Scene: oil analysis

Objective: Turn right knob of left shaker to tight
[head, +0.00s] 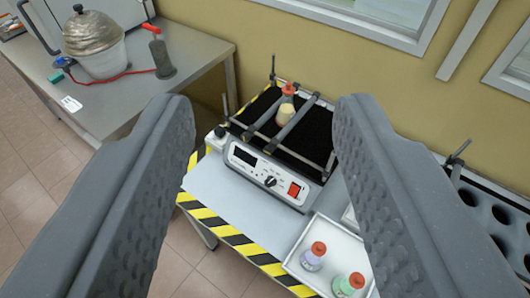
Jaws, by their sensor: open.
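The left shaker (311,193) stands on the white table, seen between my fingers. It has a white front panel with a dark display, a round black dial (270,181) and a red switch (294,190). Grey bars cross its black top, with upright posts at the edges. A bottle with an orange-red cap (289,89) stands between the bars. A small dark clamp part (330,163) shows at the right front; I cannot tell whether it is the right knob or how tight it is. My gripper (266,103) is open and empty, its fingers apart from the shaker.
A white tray (298,262) at the front right holds red-capped (313,257) and green (348,285) bottles. A dark unit with round holes (490,213) stands at the right. A grey table at the upper left carries a foil-covered vessel (95,45). A wall rises behind the shaker.

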